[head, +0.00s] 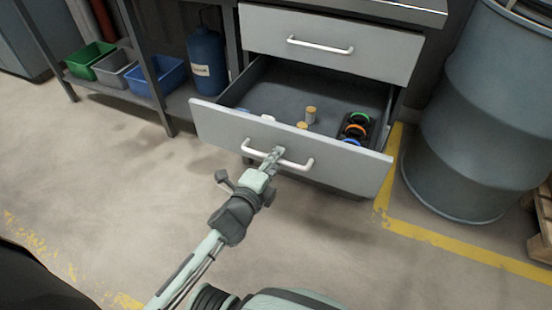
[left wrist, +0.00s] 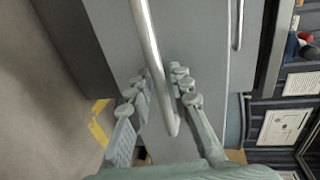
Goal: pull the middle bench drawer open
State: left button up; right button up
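The middle bench drawer (head: 215,123) stands well out from the bench below the top drawer (head: 375,52), and its inside shows. Its pale bar handle (head: 296,165) runs across the front; it also crosses the left wrist view (left wrist: 148,40). Any drawer below is hidden. My right gripper is not in view.
The drawer holds small yellowish cylinders (head: 310,114) and a black holder with coloured rings (head: 356,129). A large grey-blue drum (head: 472,120) stands to the right. A shelf with bins (head: 117,69) and a blue bottle (head: 206,60) is at left. The floor in front is clear.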

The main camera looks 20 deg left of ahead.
pick_arm(q)
jog(key=v, duration=1.2)
dwell(0.3)
jog(key=s+a+f+n+g+y, duration=0.1)
jog(key=s+a+f+n+g, duration=0.2)
jog(key=s+f+n+g, duration=0.2)
jog(key=s+a+f+n+g+y+p, duration=0.1)
jog(key=s+a+f+n+g, duration=0.2)
jog(key=s+f+n+g, duration=0.3)
notch_tip(320, 180, down, 5)
jog(key=n+g, duration=0.1)
jog(key=n, duration=0.4)
jog(key=shift+a+n+g, duration=0.3)
jog(key=shift+a+n, duration=0.05)
jog(key=shift+n, duration=0.05)
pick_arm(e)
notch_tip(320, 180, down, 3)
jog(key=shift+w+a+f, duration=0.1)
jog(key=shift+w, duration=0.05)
pick_arm(q)
jog(key=shift+f, duration=0.15)
dwell(3.8)
